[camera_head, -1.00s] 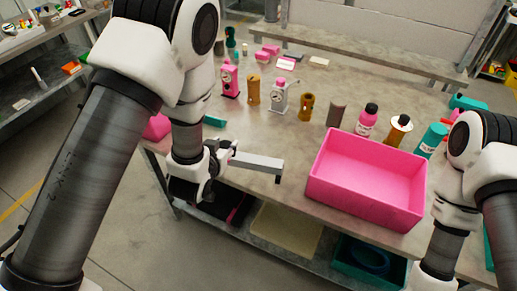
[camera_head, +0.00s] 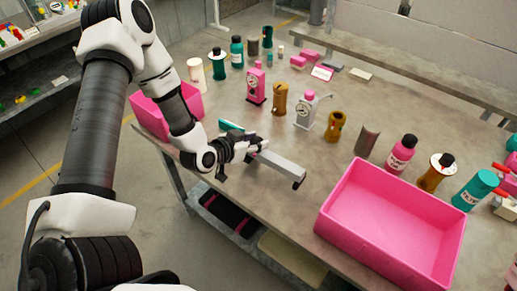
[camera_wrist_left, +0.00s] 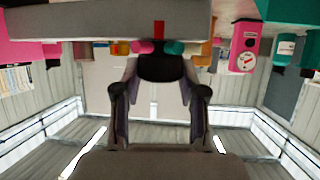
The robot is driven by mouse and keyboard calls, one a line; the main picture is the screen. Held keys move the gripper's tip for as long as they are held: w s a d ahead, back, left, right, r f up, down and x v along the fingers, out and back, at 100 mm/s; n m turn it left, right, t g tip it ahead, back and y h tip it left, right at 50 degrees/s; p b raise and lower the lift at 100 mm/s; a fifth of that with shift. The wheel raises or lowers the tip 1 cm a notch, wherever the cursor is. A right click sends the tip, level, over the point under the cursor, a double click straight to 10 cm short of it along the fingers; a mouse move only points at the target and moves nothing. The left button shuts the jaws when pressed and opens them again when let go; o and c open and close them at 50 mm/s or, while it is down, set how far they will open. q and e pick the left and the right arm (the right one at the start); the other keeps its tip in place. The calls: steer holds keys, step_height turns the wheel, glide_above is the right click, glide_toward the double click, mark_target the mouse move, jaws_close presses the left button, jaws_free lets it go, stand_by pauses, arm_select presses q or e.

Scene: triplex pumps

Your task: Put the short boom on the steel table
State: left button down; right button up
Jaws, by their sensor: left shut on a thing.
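The short boom, a light grey bar (camera_head: 280,167) with a dark downturned right end, is held in my left gripper (camera_head: 250,150). The gripper is shut on its left end. The boom points right and toward the front over the steel table (camera_head: 240,205), near its front edge. I cannot tell whether it touches the top. In the left wrist view the boom (camera_wrist_left: 100,20) crosses the upper part as a grey beam, in front of the gripper. My right gripper is out of view.
A large pink bin (camera_head: 390,225) stands right of the boom. A smaller pink bin (camera_head: 198,98) is behind my left arm. Behind the boom stand a pink pump (camera_head: 256,85), a grey pump (camera_head: 306,112), brown cylinders and bottles. Bare tabletop lies between boom and large bin.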

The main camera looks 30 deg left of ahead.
arm_select(q)
steer(key=shift+s+d+f, duration=0.1)
steer(key=shift+d+f, duration=0.05)
steer(key=shift+f, duration=0.65)
steer(key=shift+d+f, duration=0.1)
steer(key=shift+f, duration=0.2)
steer(key=c, duration=0.6)
jaws_free()
steer(key=shift+c, duration=0.2)
